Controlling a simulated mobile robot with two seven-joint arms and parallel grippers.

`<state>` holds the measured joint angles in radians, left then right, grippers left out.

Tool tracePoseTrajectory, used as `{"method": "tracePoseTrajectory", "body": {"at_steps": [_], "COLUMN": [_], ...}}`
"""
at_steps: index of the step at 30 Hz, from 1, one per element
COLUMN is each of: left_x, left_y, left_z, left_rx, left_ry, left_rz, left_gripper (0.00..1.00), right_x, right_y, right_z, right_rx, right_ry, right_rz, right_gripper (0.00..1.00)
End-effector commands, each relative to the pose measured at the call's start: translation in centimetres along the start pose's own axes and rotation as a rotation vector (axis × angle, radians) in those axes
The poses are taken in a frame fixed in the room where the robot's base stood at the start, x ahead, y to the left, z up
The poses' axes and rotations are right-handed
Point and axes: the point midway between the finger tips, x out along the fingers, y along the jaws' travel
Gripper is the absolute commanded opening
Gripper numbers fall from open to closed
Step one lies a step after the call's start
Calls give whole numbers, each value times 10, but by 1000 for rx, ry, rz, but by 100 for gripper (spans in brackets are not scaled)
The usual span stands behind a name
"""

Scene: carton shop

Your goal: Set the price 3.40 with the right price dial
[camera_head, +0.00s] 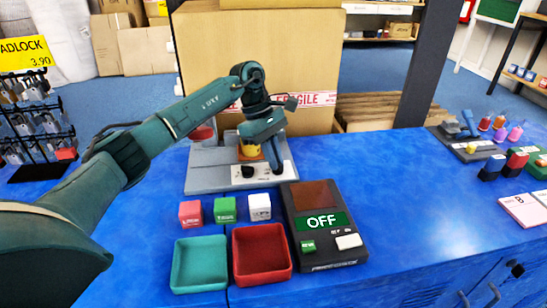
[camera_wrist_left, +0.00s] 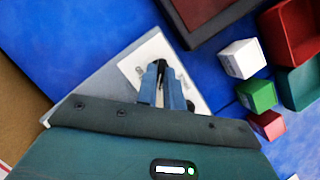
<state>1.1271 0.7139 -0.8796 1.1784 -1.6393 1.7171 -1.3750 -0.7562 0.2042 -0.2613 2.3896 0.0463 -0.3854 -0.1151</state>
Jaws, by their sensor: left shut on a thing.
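The grey device (camera_head: 205,177) stands at the back of the blue counter, with a white dial panel (camera_head: 262,183) on its front. A black left dial (camera_head: 247,171) shows on the panel. My left gripper (camera_head: 278,166) points down at the right side of this panel and hides the right dial's place in the head view. In the left wrist view the gripper (camera_wrist_left: 163,85) is shut on a small dark thing over the white panel (camera_wrist_left: 147,58), seemingly the right dial. No set price can be read on the panel. My right gripper is not in view.
A black terminal (camera_head: 297,238) reading OFF stands in front. Red (camera_head: 190,213), green (camera_head: 225,210) and white (camera_head: 260,207) cubes sit beside it, behind teal (camera_head: 177,285) and red (camera_head: 262,278) trays. A large carton (camera_head: 215,50) is behind.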

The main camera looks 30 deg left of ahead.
Motion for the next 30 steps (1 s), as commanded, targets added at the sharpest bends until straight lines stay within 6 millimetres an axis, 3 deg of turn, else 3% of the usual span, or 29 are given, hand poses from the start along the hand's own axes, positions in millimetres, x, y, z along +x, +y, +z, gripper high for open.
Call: {"method": "tracePoseTrajectory", "body": {"at_steps": [12,29,30], "left_x": [0,0,0], "left_y": [2,3,3], "left_z": [0,0,0], "left_rx": [184,210,210], "left_ry": [1,2,2], "left_rz": [-75,-86,-86], "left_gripper": [0,0,11], "right_x": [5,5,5], "right_y": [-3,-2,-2], "right_z": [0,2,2], "right_rx": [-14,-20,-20], "right_ry": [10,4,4], "right_rz": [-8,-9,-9], "right_gripper": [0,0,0]}}
